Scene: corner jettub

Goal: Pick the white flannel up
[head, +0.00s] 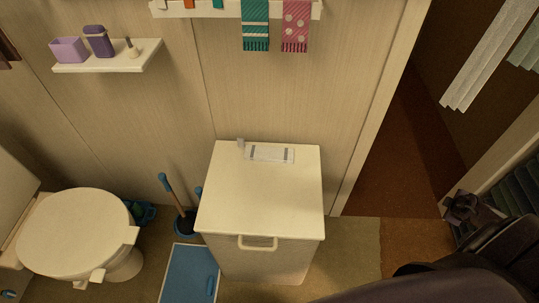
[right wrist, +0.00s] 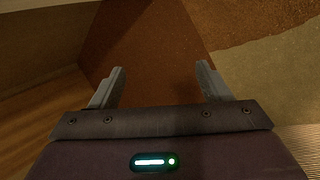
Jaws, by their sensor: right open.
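The white flannel (head: 269,154) looks like the flat white cloth with grey bands near each end, lying on the back part of the white cabinet's top (head: 262,195). My right gripper (head: 458,207) is at the far right of the head view, well away from the cloth and over the brown floor by the doorway. In the right wrist view the right gripper (right wrist: 160,75) has its two fingers wide apart with nothing between them. The cloth is not in that view. My left gripper is not in view.
A small pale item (head: 241,144) stands beside the cloth. The cabinet has a front handle (head: 258,244). A toilet (head: 75,232), a brush in a blue holder (head: 184,222) and a blue scale-like panel (head: 189,274) are to the left. A shelf (head: 108,56) and towel rail (head: 220,12) are above.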

